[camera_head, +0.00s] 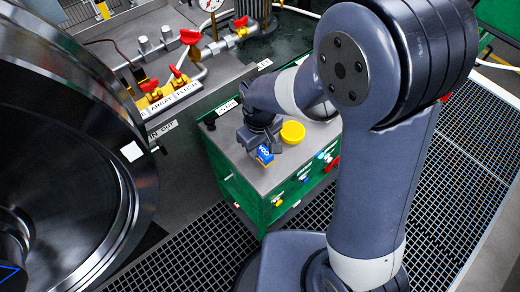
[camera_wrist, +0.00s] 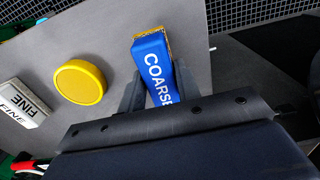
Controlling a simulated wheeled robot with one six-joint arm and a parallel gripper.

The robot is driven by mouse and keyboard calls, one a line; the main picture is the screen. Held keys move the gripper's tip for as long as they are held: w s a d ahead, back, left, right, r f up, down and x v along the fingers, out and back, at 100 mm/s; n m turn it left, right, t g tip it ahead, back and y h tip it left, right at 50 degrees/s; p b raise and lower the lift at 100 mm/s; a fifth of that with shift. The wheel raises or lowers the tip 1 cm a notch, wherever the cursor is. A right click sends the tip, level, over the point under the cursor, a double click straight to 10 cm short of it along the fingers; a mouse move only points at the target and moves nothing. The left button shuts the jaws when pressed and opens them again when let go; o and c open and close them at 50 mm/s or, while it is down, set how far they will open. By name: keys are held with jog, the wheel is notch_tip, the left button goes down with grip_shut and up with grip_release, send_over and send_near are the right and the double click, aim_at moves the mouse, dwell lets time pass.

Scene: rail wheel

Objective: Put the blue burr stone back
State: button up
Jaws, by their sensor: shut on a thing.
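The blue burr stone (camera_wrist: 154,68) has "COARSE" in white letters and a yellowish-brown grainy end. My gripper (camera_wrist: 152,90) is shut on it, with one dark finger on each side. In the head view the blue stone (camera_head: 264,154) shows below my gripper (camera_head: 259,142), over the front left part of the grey top of a green cabinet (camera_head: 247,172). I cannot tell whether the stone touches the top.
A yellow round dish (camera_head: 292,132) stands on the cabinet top beside my gripper; it also shows in the wrist view (camera_wrist: 79,82). A white block marked "FINE" (camera_wrist: 22,103) lies left of it. A large dark wheel (camera_head: 75,150) and red-handled valves (camera_head: 178,72) stand to the left.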

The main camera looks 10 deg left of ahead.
notch_tip(320, 180, down, 2)
jog(key=shift+f, duration=0.2)
jog(key=o, duration=0.9)
notch_tip(320, 180, up, 12)
jog(key=shift+r, duration=0.1)
